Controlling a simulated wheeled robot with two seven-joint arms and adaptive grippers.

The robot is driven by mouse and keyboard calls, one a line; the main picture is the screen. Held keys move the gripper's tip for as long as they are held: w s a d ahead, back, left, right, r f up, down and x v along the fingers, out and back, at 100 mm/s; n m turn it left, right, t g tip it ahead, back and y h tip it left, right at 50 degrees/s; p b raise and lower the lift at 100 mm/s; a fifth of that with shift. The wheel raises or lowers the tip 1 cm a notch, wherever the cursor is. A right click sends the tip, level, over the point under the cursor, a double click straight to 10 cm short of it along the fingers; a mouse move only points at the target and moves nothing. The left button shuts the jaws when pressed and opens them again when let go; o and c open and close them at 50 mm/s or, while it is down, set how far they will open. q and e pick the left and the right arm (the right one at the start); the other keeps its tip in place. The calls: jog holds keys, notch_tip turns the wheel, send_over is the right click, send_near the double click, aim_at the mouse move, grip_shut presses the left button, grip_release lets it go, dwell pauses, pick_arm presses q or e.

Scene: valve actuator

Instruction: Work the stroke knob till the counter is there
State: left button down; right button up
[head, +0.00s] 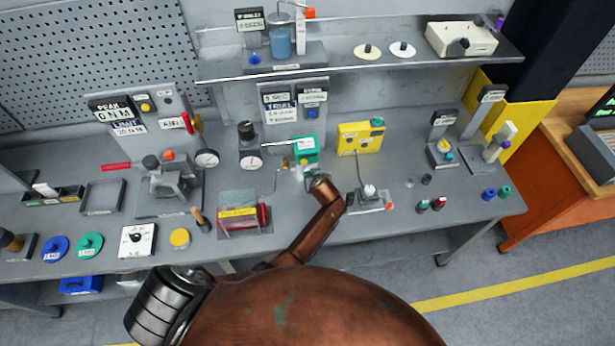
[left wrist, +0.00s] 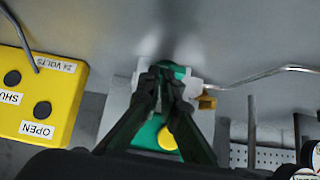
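The green actuator (head: 305,150) stands on the bench at the middle of the head view, with a white label on it. In the left wrist view its green body (left wrist: 143,134) has a yellow round part on it. My left gripper (head: 312,174) is at the front of the actuator. In the left wrist view its dark fingers (left wrist: 164,84) are close together over the green-and-grey middle. They hide the stroke knob, so I cannot tell whether they grip it. I cannot make out a counter reading. My right gripper is in neither view.
A panel (head: 293,103) stands behind. A gauge (head: 250,161) is to the left. A white-knobbed device (head: 369,197) sits at front right.

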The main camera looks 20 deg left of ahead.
pick_arm(q)
notch_tip(320, 180, up, 10)
jog(key=shift+d+f, duration=0.1)
dwell(0.4)
